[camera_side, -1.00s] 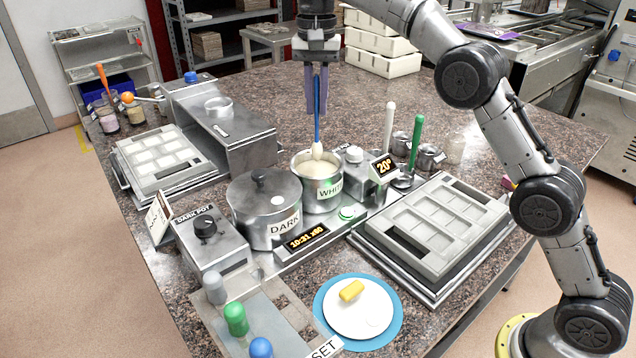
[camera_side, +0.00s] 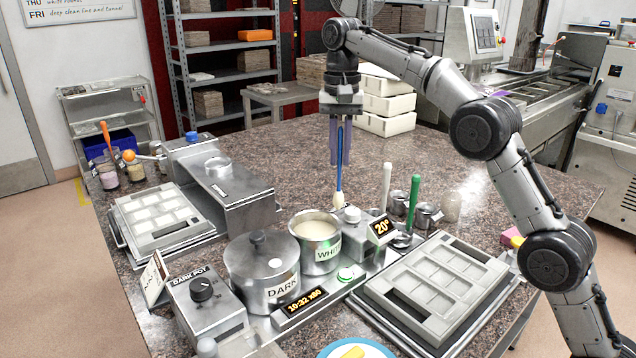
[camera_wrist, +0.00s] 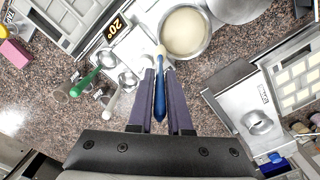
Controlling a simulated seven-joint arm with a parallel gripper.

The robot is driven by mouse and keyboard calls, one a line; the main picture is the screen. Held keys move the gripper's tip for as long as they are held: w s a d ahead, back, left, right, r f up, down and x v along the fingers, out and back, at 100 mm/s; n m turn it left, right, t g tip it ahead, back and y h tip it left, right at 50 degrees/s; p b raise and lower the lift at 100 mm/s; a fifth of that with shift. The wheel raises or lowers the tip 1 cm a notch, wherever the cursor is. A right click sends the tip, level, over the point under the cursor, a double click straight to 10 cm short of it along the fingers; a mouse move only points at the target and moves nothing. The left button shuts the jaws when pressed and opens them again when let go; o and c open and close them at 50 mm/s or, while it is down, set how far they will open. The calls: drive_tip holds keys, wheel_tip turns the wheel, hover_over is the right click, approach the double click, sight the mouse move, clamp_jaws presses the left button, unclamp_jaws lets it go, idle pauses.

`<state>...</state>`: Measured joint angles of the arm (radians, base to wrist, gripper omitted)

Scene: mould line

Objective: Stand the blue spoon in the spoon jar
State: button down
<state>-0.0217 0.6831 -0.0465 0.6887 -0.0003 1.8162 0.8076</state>
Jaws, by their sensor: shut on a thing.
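My gripper (camera_side: 340,162) is shut on the blue spoon (camera_side: 347,150) and holds it upright, bowl down. The spoon's pale, coated-looking bowl (camera_side: 339,200) hangs behind and right of the rim of the WHITE pot (camera_side: 325,254) in the side view. In the wrist view the blue handle (camera_wrist: 160,100) lies between my fingers (camera_wrist: 163,75), with the bowl near the pot's edge. I cannot tell for sure which vessel is the spoon jar; a translucent jar (camera_side: 451,208) stands at the right, and small glass jars (camera_side: 107,178) stand at the far left.
Green-handled (camera_side: 413,205) and white-handled (camera_side: 386,185) utensils stand right of the pot, beside small metal cups (camera_side: 424,216). A DARK pot (camera_side: 262,270), a temperature unit (camera_side: 382,228) and mould trays (camera_side: 440,290) crowd the counter.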

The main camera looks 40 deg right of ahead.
drive_tip(key=s+d+r, duration=0.2)
drive_tip(key=s+d, duration=0.4)
drive_tip(key=d, duration=0.4)
drive_tip(key=s+d+r, duration=0.1)
drive_tip(key=s+d, duration=0.5)
drive_tip(key=d, duration=0.3)
drive_tip(key=s+d+f, duration=0.8)
drive_tip(key=d, duration=0.2)
drive_tip(key=w+d+r+m, duration=0.3)
drive_tip(key=w+r+m, duration=0.2)
drive_tip(key=w+r, duration=0.1)
drive_tip(key=w+d+f+m, duration=0.1)
drive_tip(key=w+d+f, duration=0.2)
drive_tip(key=w, duration=0.3)
wheel_tip(320, 180, down, 10)
drive_tip(key=shift+s, duration=0.2)
drive_tip(key=shift+d, duration=0.1)
